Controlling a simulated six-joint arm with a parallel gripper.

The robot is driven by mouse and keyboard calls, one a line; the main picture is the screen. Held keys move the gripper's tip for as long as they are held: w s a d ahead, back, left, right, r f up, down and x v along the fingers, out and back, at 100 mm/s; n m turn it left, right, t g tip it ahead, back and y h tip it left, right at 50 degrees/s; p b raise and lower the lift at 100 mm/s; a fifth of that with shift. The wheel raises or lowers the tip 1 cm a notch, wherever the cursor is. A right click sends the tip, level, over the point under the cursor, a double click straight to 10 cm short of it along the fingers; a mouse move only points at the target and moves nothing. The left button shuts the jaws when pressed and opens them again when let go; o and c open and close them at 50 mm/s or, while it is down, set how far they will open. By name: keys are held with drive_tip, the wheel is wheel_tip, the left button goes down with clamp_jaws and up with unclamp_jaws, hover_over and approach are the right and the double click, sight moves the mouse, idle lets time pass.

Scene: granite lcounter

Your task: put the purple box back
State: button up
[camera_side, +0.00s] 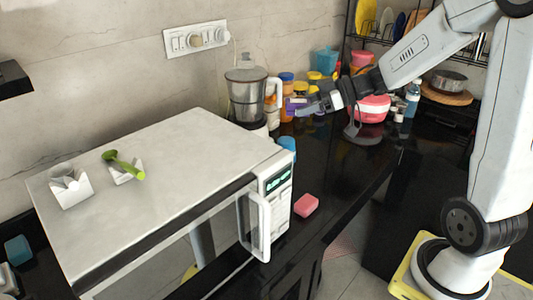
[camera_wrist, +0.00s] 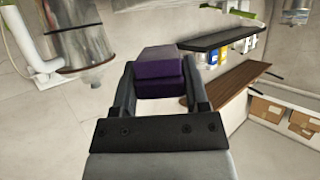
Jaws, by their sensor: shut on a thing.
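The purple box (camera_wrist: 158,66) is held between the two dark fingers of my gripper (camera_wrist: 160,84) in the wrist view. The fingers press on its left and right sides, and its far end sticks out past the tips. In the side view my gripper (camera_side: 308,103) reaches left, above the back of the black counter, just right of the blender. Only a small purple patch of the box (camera_side: 293,101) shows there, in front of the jars. My gripper is shut on the box, off the counter.
The blender (camera_side: 247,95) and several jars (camera_side: 287,85) stand close to my gripper. A white microwave (camera_side: 165,190) fills the left, with small white holders on top. A pink block (camera_side: 306,205) and a pink bowl (camera_side: 373,108) are on the counter (camera_side: 335,180). The counter's middle is mostly clear.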

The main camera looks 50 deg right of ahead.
drive_tip(key=s+a+r+n+g+y, duration=0.2)
drive_tip(key=s+a+r, duration=0.2)
drive_tip(key=s+a, duration=0.1)
drive_tip(key=s+a+r+n+g+y, duration=0.2)
drive_tip(key=s+a+r+n+g, duration=0.1)
drive_tip(key=a, duration=0.4)
drive_tip(key=shift+s+a+r+n, duration=0.25)
drive_tip(key=shift+s+r+n, duration=0.05)
drive_tip(key=shift+s+r, duration=0.5)
drive_tip(key=shift+f, duration=0.1)
drive_tip(key=w+f, duration=0.2)
drive_tip(key=w, duration=0.2)
drive_tip(key=w+f, duration=0.3)
drive_tip(key=w, duration=0.1)
drive_tip(key=w+a+f, duration=0.1)
drive_tip(key=w+f, duration=0.2)
drive_tip(key=w, duration=0.1)
drive_tip(key=shift+w+a, duration=0.1)
drive_tip(key=shift+w, duration=0.05)
drive_tip(key=shift+w+f, duration=0.55)
drive_tip(key=shift+f, duration=0.05)
drive_tip(key=shift+f, duration=0.1)
